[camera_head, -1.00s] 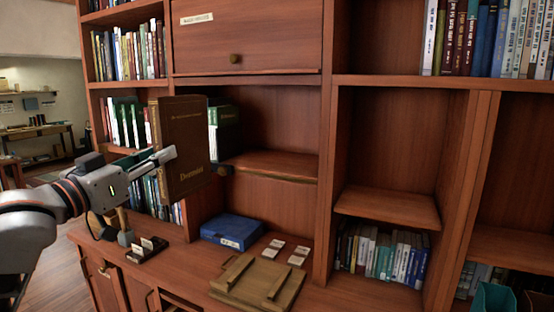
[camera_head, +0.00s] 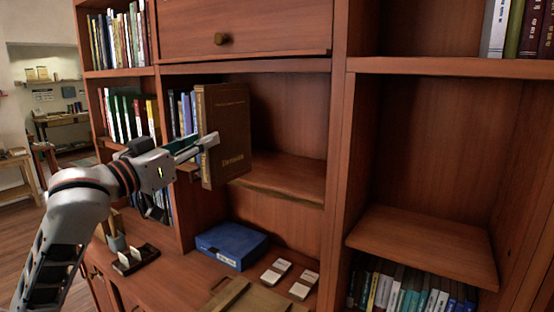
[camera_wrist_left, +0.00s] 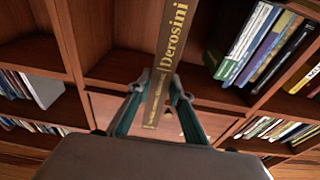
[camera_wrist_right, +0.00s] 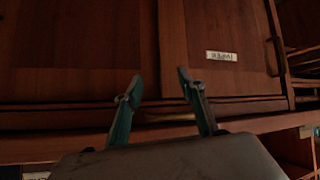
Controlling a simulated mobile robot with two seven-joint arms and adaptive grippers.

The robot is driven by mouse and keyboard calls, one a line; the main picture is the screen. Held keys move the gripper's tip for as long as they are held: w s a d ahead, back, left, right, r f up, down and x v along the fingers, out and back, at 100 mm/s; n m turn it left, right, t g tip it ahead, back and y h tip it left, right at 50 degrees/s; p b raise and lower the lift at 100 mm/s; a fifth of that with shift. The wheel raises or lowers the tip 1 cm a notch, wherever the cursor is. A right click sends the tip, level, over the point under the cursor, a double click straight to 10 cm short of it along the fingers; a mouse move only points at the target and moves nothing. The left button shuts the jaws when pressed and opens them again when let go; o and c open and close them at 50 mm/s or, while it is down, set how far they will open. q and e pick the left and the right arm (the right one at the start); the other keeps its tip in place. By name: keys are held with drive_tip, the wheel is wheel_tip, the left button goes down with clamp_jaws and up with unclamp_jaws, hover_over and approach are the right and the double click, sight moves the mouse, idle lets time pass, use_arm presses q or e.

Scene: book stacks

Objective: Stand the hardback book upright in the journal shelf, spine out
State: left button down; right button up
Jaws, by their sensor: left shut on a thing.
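The hardback book (camera_head: 228,135) is brown with gold lettering and stands upright in my left gripper (camera_head: 208,143), in front of the middle shelf bay. In the left wrist view its spine (camera_wrist_left: 172,40), lettered "Derosini", faces the camera between the two fingers (camera_wrist_left: 160,95). The journal shelf (camera_head: 280,178) is the open wooden bay behind and right of the book; several books (camera_head: 180,112) stand at its left end, partly hidden by the held book. My right gripper is out of the head view; the right wrist view shows its fingers (camera_wrist_right: 160,95) apart with nothing between them.
A blue box (camera_head: 232,243), white cards (camera_head: 276,272) and a wooden stand (camera_head: 245,298) lie on the counter below. A card holder (camera_head: 136,258) sits at the counter's left. The shelf right of the standing books looks empty. An upright divider (camera_head: 340,150) bounds the bay.

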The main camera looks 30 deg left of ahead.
sight(221, 157)
use_arm(q)
drive_tip(key=w+d+f, duration=0.1)
drive_tip(key=w+f, duration=0.2)
drive_tip(key=w, duration=1.4)
drive_tip(key=shift+d, duration=0.25)
drive_tip(key=shift+w+f, duration=0.1)
drive_tip(key=shift+f, duration=0.05)
drive_tip(key=c, duration=1.8)
unclamp_jaws()
drive_tip(key=shift+f, duration=0.15)
drive_tip(key=s, duration=0.4)
drive_tip(key=s+f, duration=0.1)
drive_tip(key=s, duration=0.3)
drive_tip(key=s+a, duration=0.1)
drive_tip(key=s, duration=0.2)
drive_tip(key=shift+s+f, duration=0.3)
drive_tip(key=shift+s, duration=0.1)
